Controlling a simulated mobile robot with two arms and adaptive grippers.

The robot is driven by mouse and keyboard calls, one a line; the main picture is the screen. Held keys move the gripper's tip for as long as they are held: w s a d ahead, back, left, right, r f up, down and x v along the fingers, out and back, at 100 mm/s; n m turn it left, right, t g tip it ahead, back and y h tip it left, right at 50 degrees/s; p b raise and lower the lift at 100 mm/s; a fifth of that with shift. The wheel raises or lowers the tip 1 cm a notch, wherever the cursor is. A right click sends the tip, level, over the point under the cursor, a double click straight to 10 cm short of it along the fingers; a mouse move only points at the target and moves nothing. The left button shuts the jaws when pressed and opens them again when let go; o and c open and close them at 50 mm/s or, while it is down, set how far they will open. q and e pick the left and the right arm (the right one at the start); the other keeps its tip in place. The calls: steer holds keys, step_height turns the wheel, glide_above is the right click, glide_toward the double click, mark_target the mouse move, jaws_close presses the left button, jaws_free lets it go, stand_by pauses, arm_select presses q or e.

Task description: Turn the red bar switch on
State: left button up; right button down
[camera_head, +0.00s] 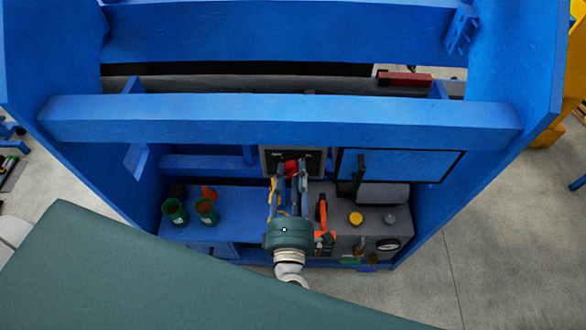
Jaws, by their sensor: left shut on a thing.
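The red bar switch (291,168) sits on a small dark panel with a grey frame (315,157), under the blue crossbeam. My left gripper (290,170) reaches up to it from below, and its fingers are shut on the red switch. The fingers hide part of the switch, so its exact angle is hard to tell. My right gripper is not in view.
A blue crossbeam (280,120) runs just above the panel. Two green cups (175,212) stand on the blue shelf at left. Right of my gripper are an orange-handled tool (322,210), a yellow knob (355,218) and a round gauge (387,244).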

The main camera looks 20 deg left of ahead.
arm_select(q)
steer(key=shift+a+f+m+p, duration=0.15)
steer(key=shift+m+p, duration=0.6)
steer(key=shift+m, duration=0.35)
steer(key=o, duration=1.2)
steer(key=shift+c, duration=0.2)
steer(key=shift+a, duration=0.1)
steer(key=shift+s, duration=0.1)
steer(key=v, duration=1.2)
